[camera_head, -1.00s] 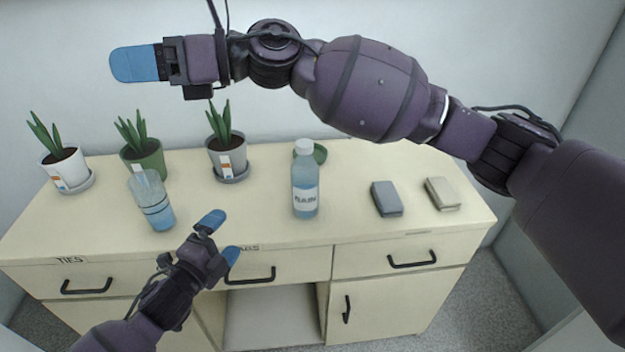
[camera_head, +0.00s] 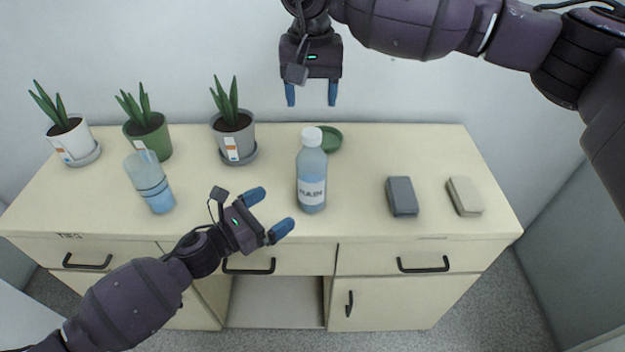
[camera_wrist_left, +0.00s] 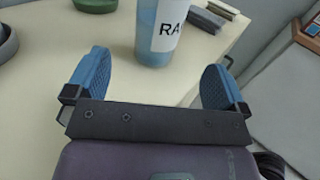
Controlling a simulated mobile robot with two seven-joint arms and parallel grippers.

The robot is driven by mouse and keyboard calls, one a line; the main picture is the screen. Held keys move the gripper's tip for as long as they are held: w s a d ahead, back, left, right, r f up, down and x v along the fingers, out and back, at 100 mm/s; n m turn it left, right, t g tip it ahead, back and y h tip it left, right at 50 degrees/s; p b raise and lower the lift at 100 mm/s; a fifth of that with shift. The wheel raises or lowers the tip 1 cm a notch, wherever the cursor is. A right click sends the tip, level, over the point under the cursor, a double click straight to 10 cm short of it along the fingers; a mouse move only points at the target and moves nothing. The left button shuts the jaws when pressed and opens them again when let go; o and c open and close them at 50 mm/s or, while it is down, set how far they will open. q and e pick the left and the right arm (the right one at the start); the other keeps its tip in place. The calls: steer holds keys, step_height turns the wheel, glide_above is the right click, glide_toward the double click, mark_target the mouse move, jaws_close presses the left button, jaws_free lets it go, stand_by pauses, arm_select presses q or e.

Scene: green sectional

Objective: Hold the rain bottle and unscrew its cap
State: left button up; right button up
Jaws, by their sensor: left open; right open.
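The rain bottle (camera_head: 311,172) stands upright on the cabinet top, translucent blue with a white label reading RAIN. Its white cap (camera_head: 312,137) is on its neck. My left gripper (camera_head: 269,210) is open and empty, in front and to the left of the bottle, its blue fingertips pointing toward it. In the left wrist view the lower part of the bottle (camera_wrist_left: 160,38) shows beyond and between the open fingers (camera_wrist_left: 157,82), not touched. My right gripper (camera_head: 311,95) is open and empty, fingers pointing down, above and behind the cap in the picture.
Another clear-blue container (camera_head: 150,182) stands at left. Three potted plants (camera_head: 70,138) line the back. A green saucer (camera_head: 330,139) lies behind the bottle. A dark grey block (camera_head: 402,196) and a beige block (camera_head: 464,195) lie at right. The cabinet's front edge is near my left gripper.

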mark_target(300, 192)
arm_select(q)
steer(key=shift+w+d, duration=0.25)
arm_select(e)
steer(key=shift+w+f, duration=0.1)
arm_select(q)
steer(key=x, duration=1)
steer(key=shift+d, duration=0.1)
steer(key=shift+c, duration=0.2)
